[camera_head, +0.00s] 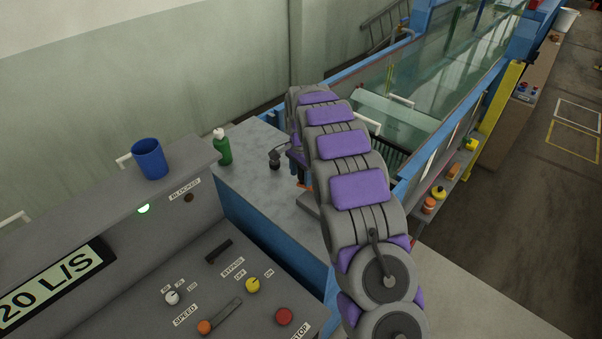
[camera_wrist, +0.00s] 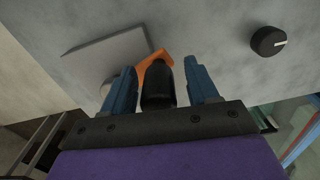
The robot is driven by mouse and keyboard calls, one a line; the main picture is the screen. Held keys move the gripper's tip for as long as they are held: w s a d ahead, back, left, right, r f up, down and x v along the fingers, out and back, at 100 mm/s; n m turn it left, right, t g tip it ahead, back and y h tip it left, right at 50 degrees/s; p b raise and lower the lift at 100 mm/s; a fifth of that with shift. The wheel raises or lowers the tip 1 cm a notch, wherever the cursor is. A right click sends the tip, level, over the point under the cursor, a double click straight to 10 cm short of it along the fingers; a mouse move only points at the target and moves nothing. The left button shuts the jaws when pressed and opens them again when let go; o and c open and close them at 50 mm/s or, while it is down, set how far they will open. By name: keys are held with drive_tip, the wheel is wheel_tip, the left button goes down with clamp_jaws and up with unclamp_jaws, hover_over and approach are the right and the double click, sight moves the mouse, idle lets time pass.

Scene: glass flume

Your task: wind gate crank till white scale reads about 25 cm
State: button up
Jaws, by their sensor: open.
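In the wrist view my gripper (camera_wrist: 160,70) is open, with one blue finger on each side of a black cylindrical handle (camera_wrist: 158,88). The handle joins an orange crank arm (camera_wrist: 152,63). Gaps show between the handle and both fingers, so the jaws are not closed on it. In the head view my arm reaches over the grey counter, and it hides most of the gripper and the crank. I cannot make out the white scale or its reading in either view.
A black knob (camera_head: 274,158) stands on the counter near my gripper, with a green bottle (camera_head: 222,147) further left. The glass flume (camera_head: 430,75) runs behind my arm. Dark floor lies open at right.

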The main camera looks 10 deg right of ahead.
wheel_tip(320, 180, up, 17)
drive_tip(key=shift+r+p, duration=0.15)
drive_tip(key=shift+p, duration=0.2)
idle(0.3)
idle(0.4)
drive_tip(key=s+r+n+b, duration=0.2)
drive_tip(key=s+n+b, duration=0.15)
drive_tip(key=s, duration=0.95)
drive_tip(key=s+f+n+b, duration=0.2)
drive_tip(key=s+f, duration=0.2)
drive_tip(key=s, duration=0.8)
drive_tip(key=s+f+n+g+b, duration=0.1)
drive_tip(key=s+f, duration=0.4)
drive_tip(key=s, duration=0.8)
drive_tip(key=s+f+n+b, duration=0.3)
drive_tip(key=s+f+n, duration=0.2)
drive_tip(key=s, duration=0.7)
drive_tip(key=shift+s+a+f+g, duration=0.15)
drive_tip(key=shift+s+a+g, duration=0.05)
drive_tip(key=shift+s+g, duration=0.2)
drive_tip(key=shift+w+n, duration=0.1)
drive_tip(key=shift+n, duration=0.15)
idle(0.6)
